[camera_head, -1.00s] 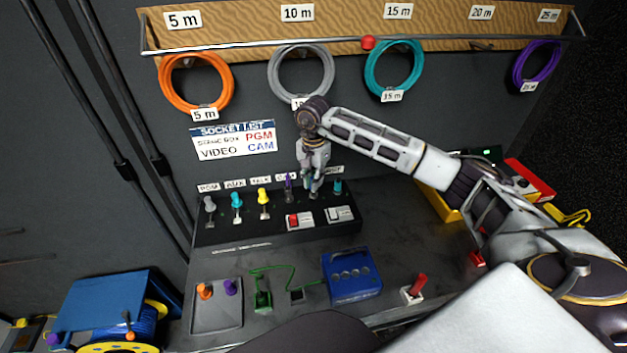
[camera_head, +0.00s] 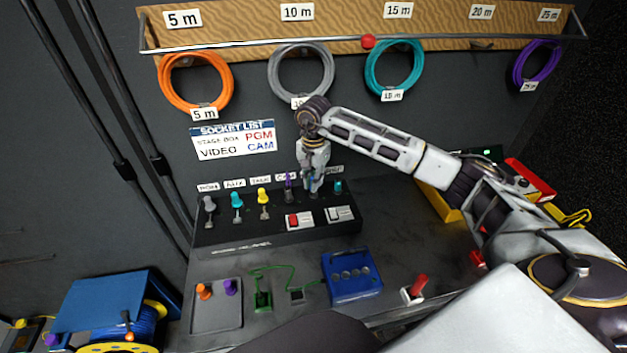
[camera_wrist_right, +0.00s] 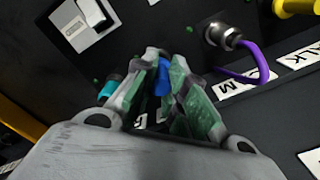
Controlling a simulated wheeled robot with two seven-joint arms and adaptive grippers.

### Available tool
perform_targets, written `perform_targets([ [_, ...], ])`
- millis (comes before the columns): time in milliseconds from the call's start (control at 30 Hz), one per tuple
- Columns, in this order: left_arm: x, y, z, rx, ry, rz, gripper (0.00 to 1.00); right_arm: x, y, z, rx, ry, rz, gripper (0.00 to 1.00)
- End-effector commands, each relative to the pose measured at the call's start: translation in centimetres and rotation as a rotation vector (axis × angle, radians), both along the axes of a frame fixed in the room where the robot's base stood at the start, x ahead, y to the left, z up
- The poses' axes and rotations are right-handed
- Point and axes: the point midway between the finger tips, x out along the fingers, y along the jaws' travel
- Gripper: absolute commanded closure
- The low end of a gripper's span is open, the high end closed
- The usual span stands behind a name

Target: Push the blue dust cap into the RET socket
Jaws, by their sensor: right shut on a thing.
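My right gripper (camera_head: 315,187) is over the black socket panel (camera_head: 270,241), toward the right end of its row of sockets. In the right wrist view the right gripper (camera_wrist_right: 165,95) is shut on the blue dust cap (camera_wrist_right: 162,78), which shows between the two fingers. The fingers hide the RET socket, and I cannot tell how far the cap is seated. A teal plug (camera_head: 338,187) is to the right of the gripper and a purple plug (camera_head: 289,187) to its left. My left gripper is not in view.
Yellow (camera_head: 263,196) and cyan (camera_head: 237,200) plugs stand further left on the panel. Two switches, one red (camera_head: 293,220), sit below the sockets. A grey tray (camera_head: 216,318), a blue box (camera_head: 351,277) and a red-handled switch (camera_head: 414,289) are on the desk in front.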

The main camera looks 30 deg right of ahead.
Motion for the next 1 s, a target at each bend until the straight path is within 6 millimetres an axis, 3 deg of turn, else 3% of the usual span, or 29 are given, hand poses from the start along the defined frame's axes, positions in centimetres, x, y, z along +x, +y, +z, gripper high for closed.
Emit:
perform_targets([
  [500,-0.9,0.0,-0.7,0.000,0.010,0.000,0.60,0.0,0.0,-0.9,0.000,0.000,-0.001,0.98],
  [1000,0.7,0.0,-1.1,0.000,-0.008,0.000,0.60,0.0,0.0,-1.6,0.000,0.000,-0.001,0.98],
])
